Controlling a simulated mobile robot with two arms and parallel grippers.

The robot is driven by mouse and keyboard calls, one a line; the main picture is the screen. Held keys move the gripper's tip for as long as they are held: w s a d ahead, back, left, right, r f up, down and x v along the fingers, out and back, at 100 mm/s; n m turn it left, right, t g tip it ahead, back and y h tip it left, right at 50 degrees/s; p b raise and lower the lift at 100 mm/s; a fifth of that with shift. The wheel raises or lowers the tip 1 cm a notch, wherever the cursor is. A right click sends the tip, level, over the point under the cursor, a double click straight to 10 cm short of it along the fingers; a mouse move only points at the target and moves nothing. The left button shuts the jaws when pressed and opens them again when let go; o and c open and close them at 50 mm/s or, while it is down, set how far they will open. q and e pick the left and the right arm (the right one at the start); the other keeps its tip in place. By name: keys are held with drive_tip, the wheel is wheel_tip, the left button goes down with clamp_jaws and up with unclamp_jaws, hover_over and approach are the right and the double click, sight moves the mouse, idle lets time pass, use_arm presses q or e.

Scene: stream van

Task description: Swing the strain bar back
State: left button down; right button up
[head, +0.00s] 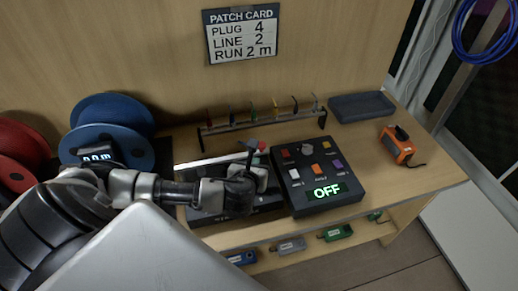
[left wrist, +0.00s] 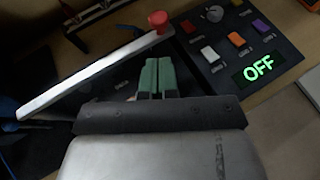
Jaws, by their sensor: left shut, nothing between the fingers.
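The strain bar (left wrist: 95,70) is a pale metal bar with a red knob (left wrist: 158,20) at its upper right end. In the left wrist view it slants from lower left to upper right, just beyond and left of my fingertips. In the head view part of the bar (head: 208,160) shows behind my left gripper (head: 258,168). My left gripper, whose green fingers (left wrist: 157,76) show in the left wrist view, is shut and empty near the knob end. I cannot tell whether it touches the bar. The dark base under the bar is partly hidden by my arm.
A black control box (head: 317,175) reading OFF stands right of my gripper. A rack of coloured leads (head: 265,122) is behind. Blue (head: 110,125) and red (head: 22,150) reels stand left. An orange device (head: 397,148) sits right. Small connector boxes (head: 288,246) are below the front edge.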

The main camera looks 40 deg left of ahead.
sight(261, 149)
use_arm(q)
drive_tip(key=x, duration=0.2)
drive_tip(key=p+x, duration=0.1)
drive_tip(key=x, duration=0.1)
drive_tip(key=r+x, duration=0.1)
drive_tip(key=x, duration=0.2)
drive_tip(key=shift+w+p, duration=0.25)
drive_tip(key=shift+p, duration=0.1)
